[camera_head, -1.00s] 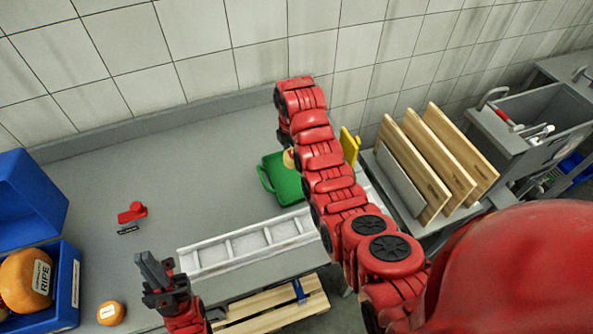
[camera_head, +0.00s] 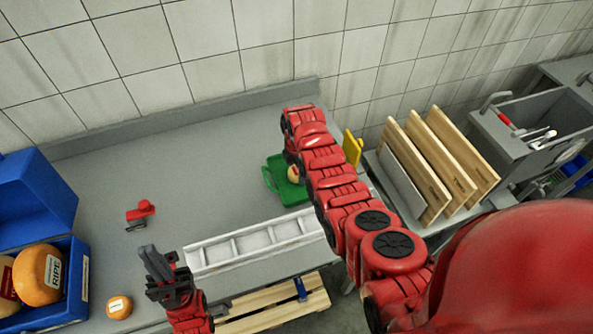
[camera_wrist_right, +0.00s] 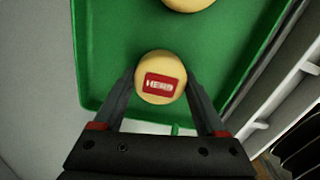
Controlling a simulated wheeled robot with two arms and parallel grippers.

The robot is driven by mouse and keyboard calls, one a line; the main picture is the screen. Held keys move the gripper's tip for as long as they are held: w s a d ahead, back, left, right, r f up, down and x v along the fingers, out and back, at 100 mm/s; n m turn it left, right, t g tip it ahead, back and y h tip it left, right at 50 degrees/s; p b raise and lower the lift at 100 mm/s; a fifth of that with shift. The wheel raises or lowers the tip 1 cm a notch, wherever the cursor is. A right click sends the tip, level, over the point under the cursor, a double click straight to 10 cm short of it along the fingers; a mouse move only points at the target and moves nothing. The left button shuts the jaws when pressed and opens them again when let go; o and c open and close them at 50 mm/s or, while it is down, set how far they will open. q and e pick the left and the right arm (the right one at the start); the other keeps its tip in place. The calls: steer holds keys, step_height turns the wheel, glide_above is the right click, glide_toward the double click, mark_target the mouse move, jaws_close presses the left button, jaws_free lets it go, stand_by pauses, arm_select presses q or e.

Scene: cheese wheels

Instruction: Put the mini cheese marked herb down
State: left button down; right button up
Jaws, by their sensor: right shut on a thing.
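The mini cheese marked herb (camera_wrist_right: 160,62), pale yellow with a red label, is between the fingers of my right gripper (camera_wrist_right: 160,92) in the right wrist view. The gripper is shut on it, over the green tray (camera_wrist_right: 112,50). I cannot tell whether the cheese touches the tray floor. In the head view a bit of pale cheese (camera_head: 293,173) shows at the green tray (camera_head: 272,182); my right arm hides the right gripper. My left gripper (camera_head: 152,262) is at the lower left, away from the tray; its opening is unclear.
Another pale cheese (camera_wrist_right: 188,3) lies in the tray. A white rack (camera_head: 250,245) lies along the table's front. A blue crate (camera_head: 75,290) with large cheeses and a small orange cheese (camera_head: 119,307) stand left. Cutting boards (camera_head: 430,150) stand right.

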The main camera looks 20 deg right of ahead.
steer(key=o, duration=1.4)
steer(key=shift+f, duration=0.1)
